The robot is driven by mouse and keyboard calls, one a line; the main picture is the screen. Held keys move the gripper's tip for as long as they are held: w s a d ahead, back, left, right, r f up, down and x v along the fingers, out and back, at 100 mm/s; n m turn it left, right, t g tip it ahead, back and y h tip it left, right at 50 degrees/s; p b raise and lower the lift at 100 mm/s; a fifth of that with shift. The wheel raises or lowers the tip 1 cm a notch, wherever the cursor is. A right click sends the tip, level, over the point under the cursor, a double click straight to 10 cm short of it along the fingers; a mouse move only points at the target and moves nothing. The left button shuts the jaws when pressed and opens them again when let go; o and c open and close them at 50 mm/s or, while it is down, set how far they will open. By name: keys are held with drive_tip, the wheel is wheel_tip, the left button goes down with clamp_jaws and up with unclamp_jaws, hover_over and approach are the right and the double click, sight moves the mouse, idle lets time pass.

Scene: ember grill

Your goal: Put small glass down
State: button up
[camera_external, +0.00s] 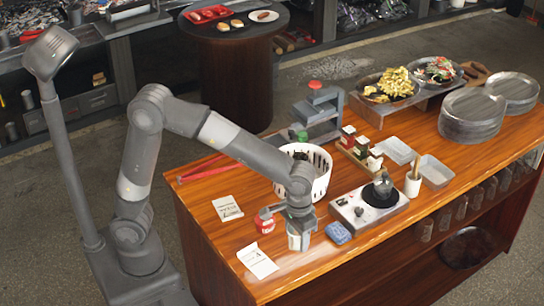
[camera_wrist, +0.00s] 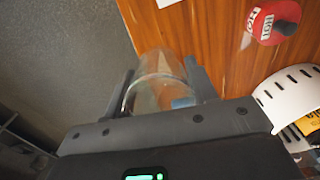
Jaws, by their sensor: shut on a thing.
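My gripper (camera_external: 300,218) points down over the near edge of the wooden counter (camera_external: 350,270). It is shut on a small clear glass (camera_external: 296,240).
A red jar marked HOT (camera_wrist: 272,22) stands just beside the glass. A white paper (camera_external: 258,262) lies left of it, a blue sponge (camera_external: 338,232) right. A white basket (camera_external: 322,170) stands behind. A burner (camera_external: 372,205) is further right. Bare wood lies in front.

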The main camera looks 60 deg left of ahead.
drive_tip(key=w+a+f, duration=0.1)
drive_tip(key=w, duration=0.1)
drive_tip(key=w+a+f, duration=0.1)
drive_tip(key=w, duration=0.1)
drive_tip(key=w+a+f, duration=0.1)
drive_tip(key=w+f, duration=0.1)
drive_tip(key=shift+w+f, duration=0.1)
drive_tip(key=shift+w, duration=0.05)
drive_tip(key=shift+f, duration=2)
drive_tip(key=shift+f, duration=0.1)
drive_tip(key=o, duration=1)
